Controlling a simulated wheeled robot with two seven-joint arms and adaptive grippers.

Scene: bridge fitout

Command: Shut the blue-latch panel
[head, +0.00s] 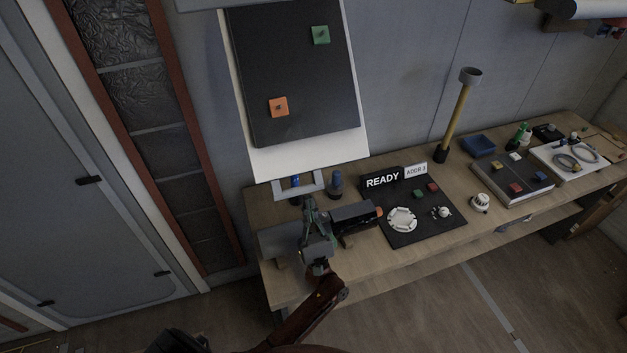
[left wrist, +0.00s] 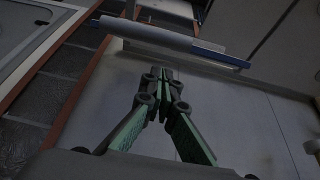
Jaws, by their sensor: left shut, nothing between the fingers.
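My left gripper (head: 308,203) is above the left end of the workbench, pointing towards the wall. In the left wrist view its green-padded fingers (left wrist: 160,76) meet at the tips, shut and empty. Beyond them, high in that view, a pale overhanging panel (left wrist: 148,38) has a blue strip (left wrist: 222,57) along its right part. The fingers appear apart from it. I cannot tell for certain that this is the blue-latch panel, or how far open it stands. In the head view a pale edge (head: 215,4) is cut off at the top. My right gripper is not in view.
A black board (head: 293,75) with green and orange squares hangs on the wall. A red-brown upright (head: 190,125) stands left of the bench.

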